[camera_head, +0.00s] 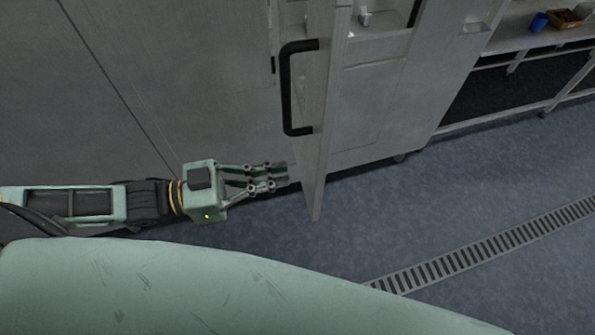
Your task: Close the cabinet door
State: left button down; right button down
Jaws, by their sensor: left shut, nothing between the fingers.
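The grey cabinet door (316,130) stands open, swung out from the cabinet and seen nearly edge-on. A black bar handle (288,90) is fixed on its left face. The cabinet (380,105) is behind and to the right of the door, with part of its inside showing at the top. My left gripper (284,176) is shut and empty. Its fingertips point right, at the lower part of the door, left of it and below the handle. I cannot tell whether they touch the door. My right gripper is not in view.
A large grey panel (130,80) fills the upper left. At the upper right is a shelf bench (510,38) with a blue cup (539,21) and a brown box (565,18). A drain grate (480,246) crosses the blue floor (430,205), which is clear right of the door.

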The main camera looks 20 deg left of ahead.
aim_at(313, 172)
pick_arm(q)
jog(key=p+x, duration=0.1)
jog(key=x, duration=0.2)
jog(key=shift+w+d+r, duration=0.1)
jog(key=shift+w+d, duration=0.25)
jog(key=shift+d, duration=0.25)
